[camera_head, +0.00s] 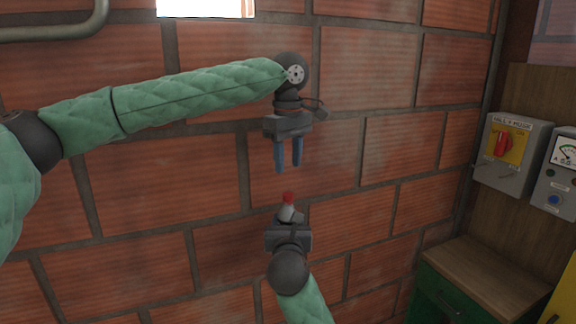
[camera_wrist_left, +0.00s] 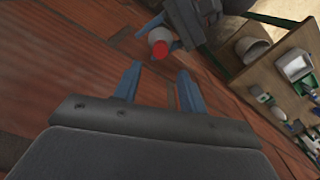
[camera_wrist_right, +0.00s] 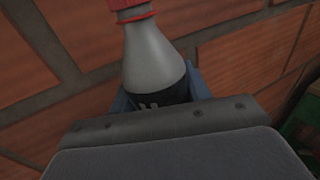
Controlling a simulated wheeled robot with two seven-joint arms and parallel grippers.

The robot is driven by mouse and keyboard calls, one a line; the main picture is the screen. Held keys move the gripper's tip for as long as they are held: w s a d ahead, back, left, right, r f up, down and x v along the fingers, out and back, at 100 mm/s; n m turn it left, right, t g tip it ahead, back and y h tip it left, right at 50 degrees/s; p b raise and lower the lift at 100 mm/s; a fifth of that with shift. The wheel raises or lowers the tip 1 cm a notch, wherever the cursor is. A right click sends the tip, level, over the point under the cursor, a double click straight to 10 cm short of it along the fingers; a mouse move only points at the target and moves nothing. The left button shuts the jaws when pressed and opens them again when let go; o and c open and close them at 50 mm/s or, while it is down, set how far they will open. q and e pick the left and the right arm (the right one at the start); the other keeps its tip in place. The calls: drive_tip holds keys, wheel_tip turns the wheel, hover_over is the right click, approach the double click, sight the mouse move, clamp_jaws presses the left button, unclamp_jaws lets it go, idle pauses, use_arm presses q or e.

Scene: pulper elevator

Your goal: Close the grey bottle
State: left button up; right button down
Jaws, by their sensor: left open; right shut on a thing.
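The grey bottle (camera_head: 288,212) stands upright in my right gripper (camera_head: 288,228), which is shut on its dark lower body. In the right wrist view the bottle (camera_wrist_right: 152,62) shows a grey shoulder, and a red cap (camera_wrist_right: 128,5) sits at its top, cut by the frame edge. Whether the cap is tight I cannot tell. My left gripper (camera_head: 289,170) is open and empty, pointing down above the bottle, with a gap between its fingertips and the cap. In the left wrist view the red cap (camera_wrist_left: 160,48) shows beyond the blue fingers (camera_wrist_left: 157,65).
A brick wall (camera_head: 390,140) stands behind both grippers. At the right are a control box with a red knob (camera_head: 503,143), a gauge box (camera_head: 563,165) and a green cabinet with a wooden top (camera_head: 480,270). The space around the grippers is clear.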

sight(288, 194)
use_arm(q)
drive_tip(key=shift+f, duration=0.1)
drive_tip(key=shift+f, duration=3.95)
clamp_jaws()
drive_tip(key=shift+o, duration=0.5)
unclamp_jaws()
drive_tip(key=shift+r, duration=0.1)
